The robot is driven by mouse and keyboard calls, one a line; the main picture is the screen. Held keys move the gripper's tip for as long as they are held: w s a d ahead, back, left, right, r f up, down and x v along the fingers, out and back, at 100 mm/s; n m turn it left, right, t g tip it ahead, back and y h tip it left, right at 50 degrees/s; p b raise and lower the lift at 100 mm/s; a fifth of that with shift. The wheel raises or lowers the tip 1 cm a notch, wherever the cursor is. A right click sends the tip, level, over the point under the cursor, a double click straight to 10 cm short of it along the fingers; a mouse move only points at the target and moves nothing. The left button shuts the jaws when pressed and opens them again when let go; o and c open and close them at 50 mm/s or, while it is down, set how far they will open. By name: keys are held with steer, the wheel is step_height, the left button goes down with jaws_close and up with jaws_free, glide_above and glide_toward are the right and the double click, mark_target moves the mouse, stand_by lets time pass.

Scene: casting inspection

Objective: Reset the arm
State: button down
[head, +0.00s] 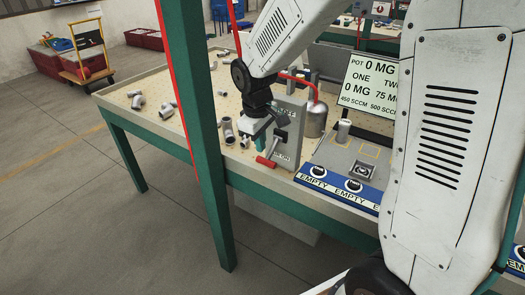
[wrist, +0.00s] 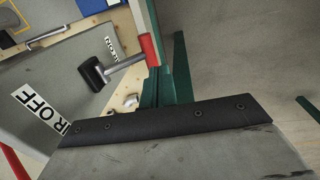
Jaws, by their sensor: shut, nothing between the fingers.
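My gripper (head: 256,145) points down in front of the grey air panel (head: 292,120) at the table's front edge. Its teal fingers are shut and empty; they also show in the wrist view (wrist: 158,88). The panel's lever has a red handle (head: 266,162), just below and right of the fingers. In the wrist view the red handle (wrist: 150,48) sticks out from a black pivot, near the "ON" label (wrist: 110,44). The "AIR OFF" label (wrist: 40,108) is at the other end. I cannot tell whether the fingers touch the lever.
A green post (head: 195,120) stands left of my gripper. Several grey pipe fittings (head: 166,109) lie on the pegboard table. Right of the panel are a metal cylinder (head: 315,120), a test station (head: 345,170) with "EMPTY" labels, and a display (head: 371,86).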

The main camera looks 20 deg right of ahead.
step_height(320, 180, up, 9)
steer(key=s+a, duration=0.2)
steer(key=s+d+r+m, duration=0.1)
steer(key=s+m, duration=0.1)
steer(key=s, duration=0.6)
steer(key=s+d+r+m, duration=0.1)
steer(key=s+d+m, duration=0.1)
steer(key=s, duration=0.6)
steer(key=s+d+r+m+y, duration=0.1)
steer(key=s+r+m, duration=0.1)
steer(key=s, duration=0.6)
steer(key=shift+s+d+m+t, duration=0.35)
steer(key=shift+s+m+t, duration=0.05)
